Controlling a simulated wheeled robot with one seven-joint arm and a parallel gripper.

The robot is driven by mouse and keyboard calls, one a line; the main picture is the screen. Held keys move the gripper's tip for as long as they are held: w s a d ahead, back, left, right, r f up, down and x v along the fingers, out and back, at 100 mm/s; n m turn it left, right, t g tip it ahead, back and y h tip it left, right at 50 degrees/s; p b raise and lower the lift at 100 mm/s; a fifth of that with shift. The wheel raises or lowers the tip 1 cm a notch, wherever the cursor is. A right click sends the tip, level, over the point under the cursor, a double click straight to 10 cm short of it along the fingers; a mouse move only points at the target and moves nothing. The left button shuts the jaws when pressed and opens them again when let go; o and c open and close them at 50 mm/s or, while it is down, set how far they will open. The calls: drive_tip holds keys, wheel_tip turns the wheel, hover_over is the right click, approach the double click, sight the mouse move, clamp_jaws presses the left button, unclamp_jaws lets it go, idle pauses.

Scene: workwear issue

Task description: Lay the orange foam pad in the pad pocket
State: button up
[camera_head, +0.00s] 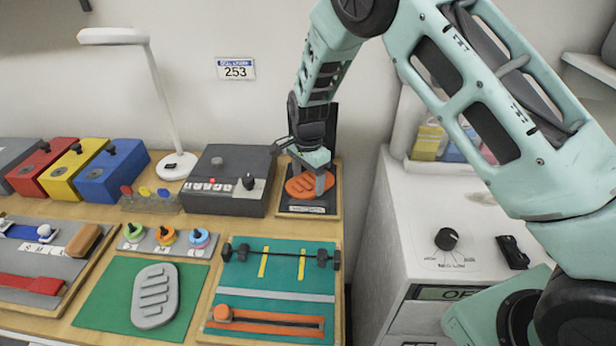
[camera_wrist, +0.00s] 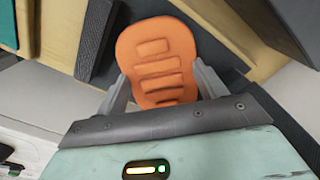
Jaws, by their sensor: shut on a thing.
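The orange foam pad (camera_head: 301,187) is a flat rounded shape with raised bars. It is at the dark tray (camera_head: 307,210) at the table's back right corner, which has a small label at its front. My gripper (camera_head: 312,177) points down over the tray and is shut on the pad. In the wrist view the pad (camera_wrist: 157,50) sits between the two grey fingers of my gripper (camera_wrist: 162,85), over the dark tray. I cannot tell whether the pad touches the tray floor. Part of the pad and tray is hidden behind my gripper.
A dark control box (camera_head: 228,180) stands just left of the tray. A grey pad (camera_head: 155,296) lies on a green mat (camera_head: 105,300) in front. A teal board (camera_head: 275,284) with a black bar is nearer. A white cabinet (camera_head: 430,215) stands right of the table.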

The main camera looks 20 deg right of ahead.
sight(308, 181)
drive_tip(key=shift+f, duration=0.15)
drive_tip(key=o, duration=1)
drive_tip(key=shift+c, duration=0.2)
wheel_tip(308, 181, up, 11)
drive_tip(key=b, duration=0.2)
drive_tip(key=s+a+r+n+y, duration=0.1)
drive_tip(key=s+a+r+n, duration=0.15)
drive_tip(key=s, duration=0.35)
drive_tip(key=s+a+r+n, duration=0.2)
drive_tip(key=s+n, duration=0.2)
drive_tip(key=s, duration=0.1)
drive_tip(key=s+a+r+n+y, duration=0.1)
drive_tip(key=s+a+r+n, duration=0.15)
drive_tip(key=s, duration=0.35)
drive_tip(key=s+d+f+n+h, duration=0.1)
drive_tip(key=s+n, duration=1.1)
drive_tip(key=s, duration=0.7)
drive_tip(key=shift+d, duration=0.2)
